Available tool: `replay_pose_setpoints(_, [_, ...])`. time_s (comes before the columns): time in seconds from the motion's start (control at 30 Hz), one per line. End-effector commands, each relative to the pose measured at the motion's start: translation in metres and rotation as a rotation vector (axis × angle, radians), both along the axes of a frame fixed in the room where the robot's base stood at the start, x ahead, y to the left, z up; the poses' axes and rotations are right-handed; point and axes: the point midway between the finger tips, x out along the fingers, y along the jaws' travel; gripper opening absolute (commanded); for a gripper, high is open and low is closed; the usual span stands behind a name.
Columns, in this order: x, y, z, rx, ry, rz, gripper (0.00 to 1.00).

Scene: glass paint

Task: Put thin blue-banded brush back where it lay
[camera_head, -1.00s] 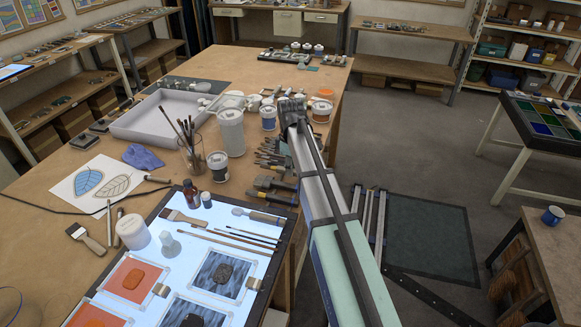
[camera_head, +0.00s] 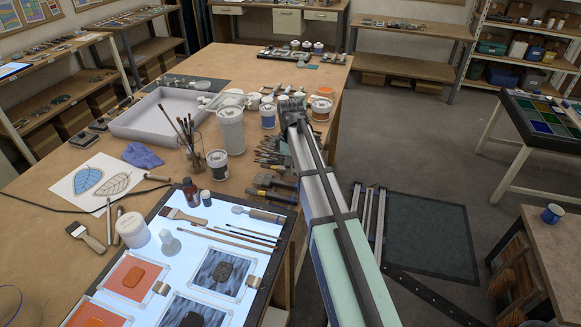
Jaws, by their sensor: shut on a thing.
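More brushes (camera_head: 185,127) stand upright in a glass jar (camera_head: 190,155) on the table. My arm runs from the bottom right up to a dark joint over the table's right edge. My gripper cannot be made out; neither its fingers nor anything held in them shows.
A brown bottle (camera_head: 190,191), a white jar (camera_head: 132,229) and a flat brush (camera_head: 182,217) are around the panel. Dark-headed tools (camera_head: 272,182) lie at the table's right edge beside my arm. A lidded canister (camera_head: 231,132) and a grey tray (camera_head: 150,116) stand farther back.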

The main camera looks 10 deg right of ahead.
Motion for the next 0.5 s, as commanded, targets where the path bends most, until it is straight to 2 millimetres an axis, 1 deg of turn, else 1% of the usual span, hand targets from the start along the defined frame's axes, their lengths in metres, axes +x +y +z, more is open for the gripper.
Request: replay_pose_setpoints(0.5, [-0.0001, 0.0000, -0.0041, 0.000, 0.000, 0.000, 0.00])
